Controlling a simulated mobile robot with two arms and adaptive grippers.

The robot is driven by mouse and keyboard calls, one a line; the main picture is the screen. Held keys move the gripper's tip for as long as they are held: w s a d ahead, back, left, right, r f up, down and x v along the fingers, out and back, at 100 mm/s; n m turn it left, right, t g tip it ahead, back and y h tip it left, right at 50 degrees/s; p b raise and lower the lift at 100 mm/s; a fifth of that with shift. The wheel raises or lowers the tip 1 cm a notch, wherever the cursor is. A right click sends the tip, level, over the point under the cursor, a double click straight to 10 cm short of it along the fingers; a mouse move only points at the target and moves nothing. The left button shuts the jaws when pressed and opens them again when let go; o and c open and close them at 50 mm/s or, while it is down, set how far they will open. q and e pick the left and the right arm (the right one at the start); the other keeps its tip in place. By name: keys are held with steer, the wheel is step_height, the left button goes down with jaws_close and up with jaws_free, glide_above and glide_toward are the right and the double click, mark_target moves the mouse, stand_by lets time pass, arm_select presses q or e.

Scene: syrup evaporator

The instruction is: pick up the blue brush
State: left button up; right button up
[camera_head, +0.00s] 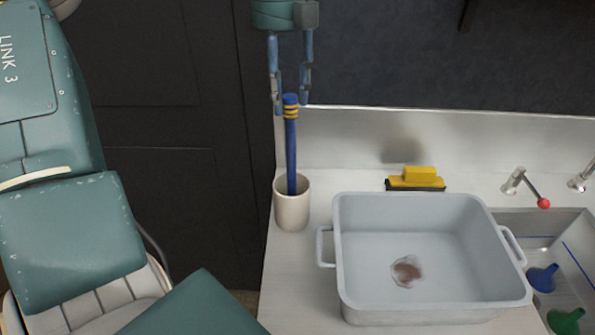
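The blue brush (291,150) stands nearly upright in a pale cup (292,210), its long blue handle sticking up with yellow bands near the top. Its lower end is hidden inside the cup. My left gripper (291,104) points down from the top of the head view. It is open, with one finger on each side of the handle's top end in this view. A gap shows between each finger and the handle, and I cannot tell the exact depth. My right gripper is not in view.
A grey pan (345,270) with side handles and a brown stain stands right of the cup. A yellow-topped scrubber (418,178) lies behind it. A sink (560,295) with blue and green funnels and taps is at right. A backsplash (400,140) runs behind.

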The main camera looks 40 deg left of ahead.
mark_target(291, 143)
arm_select(q)
steer(key=shift+f, duration=0.6)
step_height(291, 143, down, 5)
steer(key=shift+d+p, duration=0.1)
steer(key=shift+p, duration=0.3)
steer(key=f, duration=0.1)
steer(key=f+p, duration=0.1)
steer(key=f, duration=0.1)
steer(key=f+p, duration=0.1)
steer(key=shift+d+f, duration=0.4)
steer(key=shift+w+f, duration=0.1)
steer(key=shift+f, duration=0.1)
jaws_close()
